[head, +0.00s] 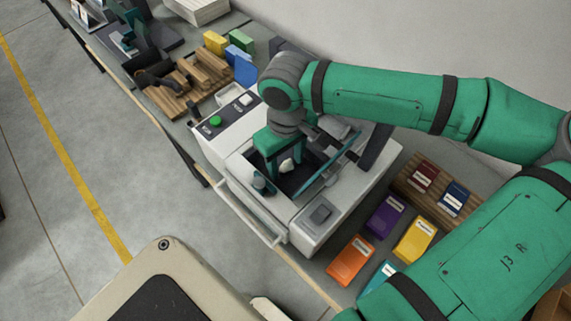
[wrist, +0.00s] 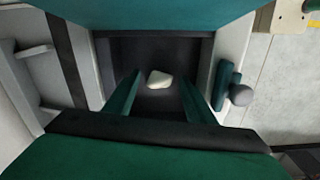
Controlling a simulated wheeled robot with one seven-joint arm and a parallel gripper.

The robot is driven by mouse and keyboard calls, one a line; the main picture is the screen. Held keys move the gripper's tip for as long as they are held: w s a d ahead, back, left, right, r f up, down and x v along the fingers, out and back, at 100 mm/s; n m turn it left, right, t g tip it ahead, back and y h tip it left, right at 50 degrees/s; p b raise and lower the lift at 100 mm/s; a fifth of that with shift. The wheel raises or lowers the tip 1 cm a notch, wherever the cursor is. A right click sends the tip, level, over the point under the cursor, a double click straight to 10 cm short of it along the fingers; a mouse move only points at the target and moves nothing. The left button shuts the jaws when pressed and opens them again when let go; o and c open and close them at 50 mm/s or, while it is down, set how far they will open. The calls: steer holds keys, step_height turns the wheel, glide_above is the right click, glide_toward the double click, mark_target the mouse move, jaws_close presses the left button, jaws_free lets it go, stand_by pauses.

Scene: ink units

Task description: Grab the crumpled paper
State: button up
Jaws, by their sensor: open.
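The crumpled paper (wrist: 159,79) is a small off-white lump on the dark floor inside an opening of a white machine (head: 325,215). It also shows in the head view (head: 287,166), partly framed by my gripper. My gripper (wrist: 156,97) is open, with its two green fingers reaching down into the opening on either side of the paper. The paper lies a little beyond the fingertips in the wrist view, and I see no contact. In the head view my gripper (head: 284,172) is over the opening, and part of it is hidden by the arm.
Coloured ink boxes, including an orange one (head: 351,260), lie right of the machine.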

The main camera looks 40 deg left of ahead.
steer(key=c, duration=1.1)
steer(key=shift+r, duration=0.1)
